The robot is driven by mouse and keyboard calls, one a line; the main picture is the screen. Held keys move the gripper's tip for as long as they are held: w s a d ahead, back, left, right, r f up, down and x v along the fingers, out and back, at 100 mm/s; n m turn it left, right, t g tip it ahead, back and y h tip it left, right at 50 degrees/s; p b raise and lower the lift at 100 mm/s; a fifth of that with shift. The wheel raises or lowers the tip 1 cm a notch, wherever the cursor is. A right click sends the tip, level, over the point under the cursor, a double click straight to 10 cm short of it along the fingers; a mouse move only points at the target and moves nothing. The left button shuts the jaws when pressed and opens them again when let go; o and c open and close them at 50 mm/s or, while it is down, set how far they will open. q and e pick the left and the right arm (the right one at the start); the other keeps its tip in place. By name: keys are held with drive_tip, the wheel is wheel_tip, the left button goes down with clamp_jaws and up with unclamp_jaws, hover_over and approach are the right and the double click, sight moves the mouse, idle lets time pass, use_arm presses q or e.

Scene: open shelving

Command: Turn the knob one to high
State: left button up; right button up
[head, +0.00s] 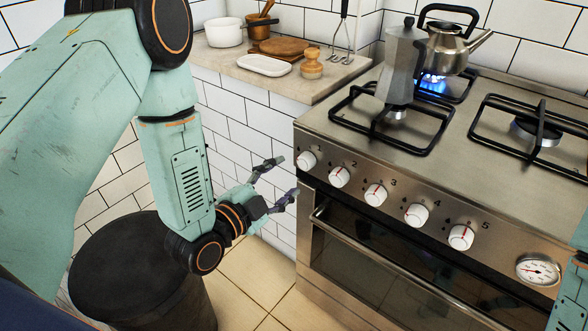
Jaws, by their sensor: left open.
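Knob one (307,161) is the leftmost white knob on the stove's steel front panel, with a "1" printed near it. A small mark shows on its face, but its exact angle is too small to tell. My left gripper (284,178) is open and empty. Its two dark fingers point right toward the panel's left end, just left of and a little below knob one, apparently apart from it. My right gripper is out of view.
More white knobs run rightward: knob two (339,177), knob three (375,195) and others. The oven handle (365,237) juts out below. A moka pot (400,65) and a kettle (445,48) stand on the stove, with blue flame (433,83) under the kettle. A dark bin (135,265) stands below.

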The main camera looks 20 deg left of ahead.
use_arm(q)
drive_tip(key=shift+v, duration=2.85)
